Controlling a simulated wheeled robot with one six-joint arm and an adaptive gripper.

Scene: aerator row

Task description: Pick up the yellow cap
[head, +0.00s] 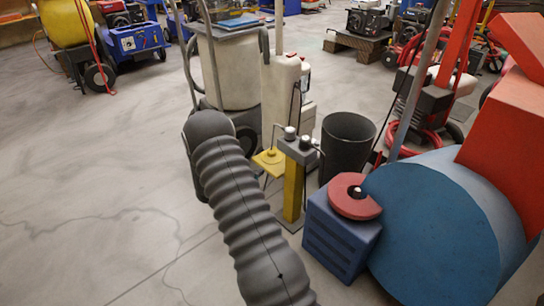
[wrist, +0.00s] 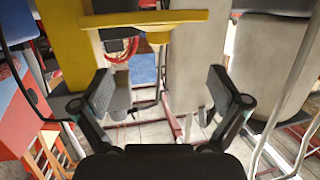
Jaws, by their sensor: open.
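The yellow cap (head: 268,160) is a flat yellow plate with a small round knob, beside a yellow post (head: 293,190) with a grey top. In the wrist view the cap (wrist: 160,20) lies across the upper middle, its knob pointing down in the picture. The yellow post (wrist: 68,45) shows at the upper left there. My gripper (wrist: 163,95) is open and empty, its two dark fingers apart. The cap appears above the gap between the fingertips in the picture, not between the pads. In the head view my gripper is not visible.
A dark bucket (head: 346,145), a pale tank (head: 228,75) and a white canister (head: 282,95) stand close around the cap. A blue box (head: 340,235) with a red ring (head: 355,195) and a large blue drum (head: 435,230) are at the right. The floor (head: 90,200) at left is clear.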

